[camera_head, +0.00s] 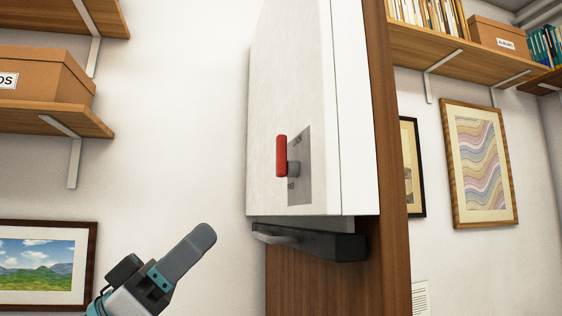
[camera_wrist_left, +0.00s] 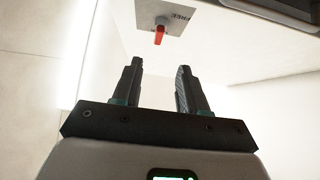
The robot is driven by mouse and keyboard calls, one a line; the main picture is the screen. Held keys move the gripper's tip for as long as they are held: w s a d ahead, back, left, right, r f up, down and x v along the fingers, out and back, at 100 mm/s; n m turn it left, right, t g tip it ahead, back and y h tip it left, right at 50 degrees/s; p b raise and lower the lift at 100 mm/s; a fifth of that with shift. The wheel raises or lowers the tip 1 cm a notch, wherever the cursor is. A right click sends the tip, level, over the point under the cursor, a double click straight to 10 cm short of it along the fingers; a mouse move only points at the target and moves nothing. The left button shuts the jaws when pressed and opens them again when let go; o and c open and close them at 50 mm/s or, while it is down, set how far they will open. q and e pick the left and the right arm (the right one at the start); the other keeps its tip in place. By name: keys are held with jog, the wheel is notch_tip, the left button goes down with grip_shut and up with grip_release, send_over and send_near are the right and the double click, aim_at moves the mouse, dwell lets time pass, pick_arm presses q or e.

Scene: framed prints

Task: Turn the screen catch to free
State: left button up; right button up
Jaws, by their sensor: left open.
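The screen catch has a red handle (camera_head: 282,156) on a grey hub, set on a grey label plate (camera_head: 304,165) on the side of the white screen housing (camera_head: 360,120). In the head view the handle stands about upright, its top near the upper lettering, which looks like LOCK. Lower lettering is partly hidden by the hub. In the left wrist view the red handle (camera_wrist_left: 159,36) shows beyond the fingers, and FREE reads upside down on the plate (camera_wrist_left: 176,17). My left gripper (camera_head: 203,238) is open and empty, below and left of the catch, apart from it. It also shows in the left wrist view (camera_wrist_left: 158,72).
A dark bar (camera_head: 330,246) sits under the housing beside a wooden post (camera_head: 390,180). Shelves with a box (camera_head: 40,78) are at left. Framed prints (camera_head: 480,165) hang on the walls. The space between gripper and catch looks clear.

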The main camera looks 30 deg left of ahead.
pick_arm(q)
jog(key=p, duration=0.5)
send_near(277, 162)
notch_tip(277, 162, up, 3)
jog(key=d, duration=0.2)
jog(key=p+x, duration=0.1)
jog(key=x, duration=0.1)
jog(key=w+p+x, duration=0.1)
jog(key=x, duration=0.1)
jog(key=p+x, duration=0.2)
jog(key=shift+w+a+f, duration=0.2)
jog(key=shift+f, duration=0.05)
jog(key=shift+w+a+f, duration=0.2)
jog(key=shift+w+a, duration=0.05)
jog(key=shift+w, duration=0.15)
jog(key=shift+c, duration=0.3)
jog(key=shift+s+d+r, duration=0.1)
jog(key=shift+s+d, duration=0.1)
grip_shut()
jog(key=shift+a, duration=0.1)
